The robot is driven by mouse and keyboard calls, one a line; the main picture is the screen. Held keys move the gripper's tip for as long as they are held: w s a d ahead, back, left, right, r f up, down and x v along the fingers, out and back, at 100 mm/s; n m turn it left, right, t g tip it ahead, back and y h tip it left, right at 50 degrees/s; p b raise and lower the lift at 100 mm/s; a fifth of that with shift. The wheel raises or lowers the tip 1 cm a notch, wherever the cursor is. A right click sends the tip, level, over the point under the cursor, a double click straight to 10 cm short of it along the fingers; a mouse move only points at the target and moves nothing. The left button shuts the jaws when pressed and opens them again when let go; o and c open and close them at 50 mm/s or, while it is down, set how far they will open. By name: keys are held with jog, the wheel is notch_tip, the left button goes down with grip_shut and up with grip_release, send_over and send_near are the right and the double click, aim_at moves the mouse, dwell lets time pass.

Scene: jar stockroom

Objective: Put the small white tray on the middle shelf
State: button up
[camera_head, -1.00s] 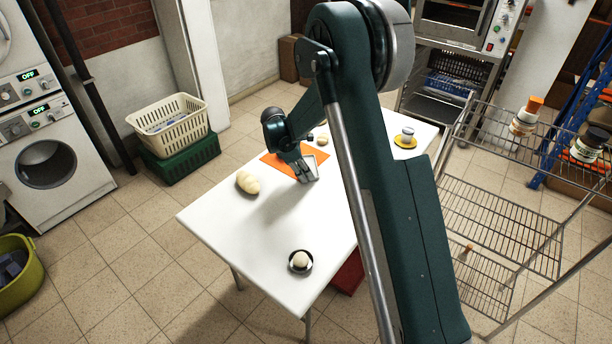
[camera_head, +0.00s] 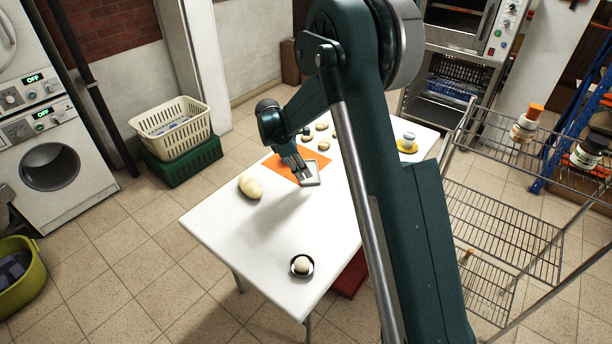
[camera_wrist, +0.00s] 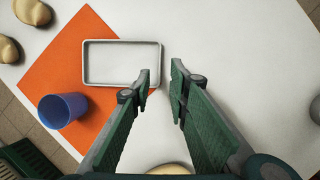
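The small white tray (camera_wrist: 122,63) is a shallow rectangle with a grey rim. In the wrist view it lies partly on the orange mat (camera_wrist: 62,68) and partly on the white tabletop. My gripper (camera_wrist: 161,74) is open and empty; its left fingertip appears close to the tray's right end. Contact cannot be told. In the head view my gripper (camera_head: 298,169) is low over the table, partly hiding the pale tray (camera_head: 313,183). The middle shelf (camera_head: 500,228) is the wire level of the rack at the right, with its visible part bare.
A large potato-like item (camera_head: 250,187) and a small dark dish (camera_head: 302,266) are on the table (camera_head: 235,235). Jars (camera_head: 527,122) stand on the rack's top level.

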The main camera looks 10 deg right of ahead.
jog(key=p+v, duration=0.1)
jog(key=v, duration=0.5)
jog(key=shift+r, duration=0.25)
jog(key=shift+a, duration=0.1)
dwell(0.5)
jog(key=s+d+r+m+t+y, duration=0.1)
jog(key=s+d+r+m, duration=0.35)
jog(key=s+r, duration=0.55)
jog(key=s+d+r+m+t+y, duration=0.2)
jog(key=s+d+r+m, duration=0.3)
jog(key=s+r, duration=0.55)
jog(key=s+d+m+t, duration=0.2)
jog(key=s+m, duration=0.2)
jog(key=s, duration=0.8)
jog(key=s+d+m+t+y, duration=0.1)
jog(key=s+m, duration=0.3)
jog(key=s, duration=0.9)
jog(key=shift+s+d+f+t, duration=0.25)
jog(key=shift+d+f+t, duration=0.15)
jog(key=shift+d, duration=0.5)
jog(key=shift+m, duration=0.25)
